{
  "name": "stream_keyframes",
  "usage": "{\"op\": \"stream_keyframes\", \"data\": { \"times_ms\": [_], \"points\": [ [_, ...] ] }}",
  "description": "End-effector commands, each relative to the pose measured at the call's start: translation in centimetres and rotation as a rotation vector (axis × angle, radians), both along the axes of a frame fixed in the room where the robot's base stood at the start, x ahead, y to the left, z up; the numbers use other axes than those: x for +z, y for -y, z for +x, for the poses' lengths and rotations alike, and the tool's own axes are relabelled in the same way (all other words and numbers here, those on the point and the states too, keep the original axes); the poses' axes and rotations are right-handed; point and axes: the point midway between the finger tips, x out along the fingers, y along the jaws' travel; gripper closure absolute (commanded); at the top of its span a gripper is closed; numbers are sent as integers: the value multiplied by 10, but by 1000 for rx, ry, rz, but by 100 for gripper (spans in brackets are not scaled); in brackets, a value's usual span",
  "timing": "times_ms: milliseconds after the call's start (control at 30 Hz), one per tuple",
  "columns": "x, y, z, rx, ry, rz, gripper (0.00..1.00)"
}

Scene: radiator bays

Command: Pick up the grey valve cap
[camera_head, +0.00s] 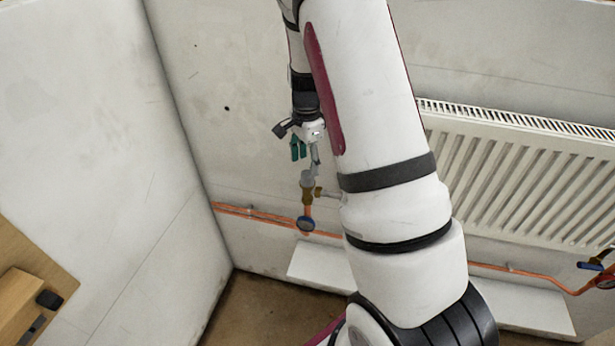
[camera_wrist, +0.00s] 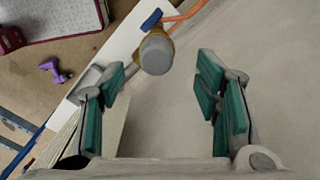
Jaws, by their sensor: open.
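The grey valve cap (camera_wrist: 156,53) sits on a brass valve body (camera_wrist: 166,31) on the copper pipe, ahead of my gripper in the wrist view. In the head view the cap (camera_head: 307,178) is on top of the brass valve (camera_head: 307,194), just below my gripper (camera_head: 306,158). My gripper (camera_wrist: 165,97) is open, with green pads on both fingers and nothing between them. The cap lies beyond the fingertips, nearer the left finger in the wrist view. My arm hides part of the wall right of the valve in the head view.
A white radiator (camera_head: 530,170) hangs on the wall at right. A copper pipe (camera_head: 250,213) runs low along the wall, with a blue handle (camera_head: 305,223) under the valve. A purple object (camera_wrist: 54,70) lies on the floor. A wooden surface (camera_head: 30,285) is at left.

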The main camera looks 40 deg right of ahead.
Motion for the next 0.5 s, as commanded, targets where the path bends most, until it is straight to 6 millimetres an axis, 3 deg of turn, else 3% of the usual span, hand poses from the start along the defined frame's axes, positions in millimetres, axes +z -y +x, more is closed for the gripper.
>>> {"op": "stream_keyframes", "data": {
  "times_ms": [300,500],
  "points": [
    [-42,0,-5,-1,-3,1,43],
    [-50,0,-4,0,-1,1,43]
  ]
}}
